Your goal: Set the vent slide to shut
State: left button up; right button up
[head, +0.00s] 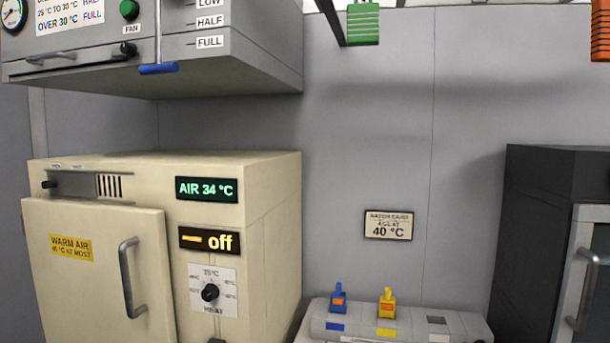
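The vent slide (75,184) is a grey strip on the upper front of the cream warm-air cabinet (270,205). Its small black knob (49,184) is at the strip's left end. Dark vent slots (109,186) show uncovered to the right of the strip. Two small labels (66,166) sit above the strip; their words are too small to read surely. Neither of my grippers is in view.
The cabinet door (95,285) looks closed, with a bar handle (130,280). Displays read "AIR 34 °C" (206,189) and "off" (208,241), above a heat dial (210,292). A grey hood (240,60) overhangs the cabinet. A block with blue and yellow levers (400,322) stands right.

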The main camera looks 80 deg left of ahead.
aim_at(83, 185)
jog(key=u, duration=4)
